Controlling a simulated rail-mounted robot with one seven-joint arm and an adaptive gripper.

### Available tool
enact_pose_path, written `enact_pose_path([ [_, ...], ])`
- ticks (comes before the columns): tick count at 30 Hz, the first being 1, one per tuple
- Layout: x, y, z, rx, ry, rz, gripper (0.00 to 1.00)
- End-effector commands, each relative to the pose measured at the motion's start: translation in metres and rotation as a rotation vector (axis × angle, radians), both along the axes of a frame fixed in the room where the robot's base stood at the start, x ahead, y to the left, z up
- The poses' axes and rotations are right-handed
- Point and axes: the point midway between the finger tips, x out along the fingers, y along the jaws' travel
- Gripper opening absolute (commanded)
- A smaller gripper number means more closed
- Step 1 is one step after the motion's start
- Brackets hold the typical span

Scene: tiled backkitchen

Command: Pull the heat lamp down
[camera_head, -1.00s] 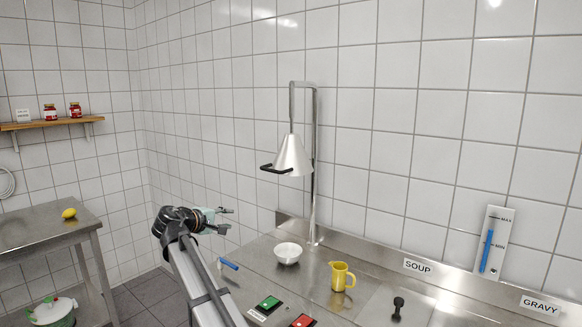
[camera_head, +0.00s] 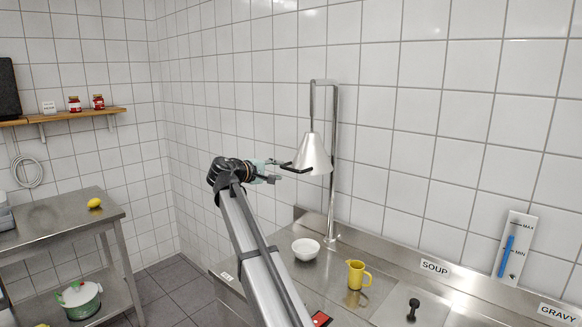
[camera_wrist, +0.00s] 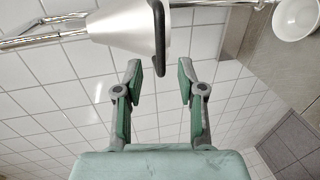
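The heat lamp (camera_head: 312,155) is a silver cone hanging from a metal post over the counter, with a black handle (camera_head: 292,166) on its left side. In the wrist view the lamp shade (camera_wrist: 115,30) is at the top, and its black handle (camera_wrist: 159,38) stands ahead of the fingers, near the line between them. My gripper (camera_head: 281,169) is at about handle height, just left of the lamp. In the wrist view my gripper (camera_wrist: 160,82) is open, with nothing between its pads. The handle appears just beyond the fingertips; I cannot tell whether they touch.
A white bowl (camera_head: 306,249) stands on the steel counter (camera_head: 345,262) below the lamp. A yellow jug (camera_head: 358,275) and a black knob (camera_head: 413,309) are to the right. The tiled wall is close behind. A side table (camera_head: 60,218) with a lemon (camera_head: 95,203) is at left.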

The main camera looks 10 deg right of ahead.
Motion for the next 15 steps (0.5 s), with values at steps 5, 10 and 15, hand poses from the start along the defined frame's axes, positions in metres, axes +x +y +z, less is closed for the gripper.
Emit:
enact_pose_path([
  [5, 0.023, -0.028, -0.005, 0.000, 0.002, -0.002, 0.39],
  [10, 0.039, -0.046, -0.011, 0.001, 0.002, -0.001, 0.39],
  [15, 0.047, -0.057, -0.015, 0.001, 0.001, 0.000, 0.39],
])
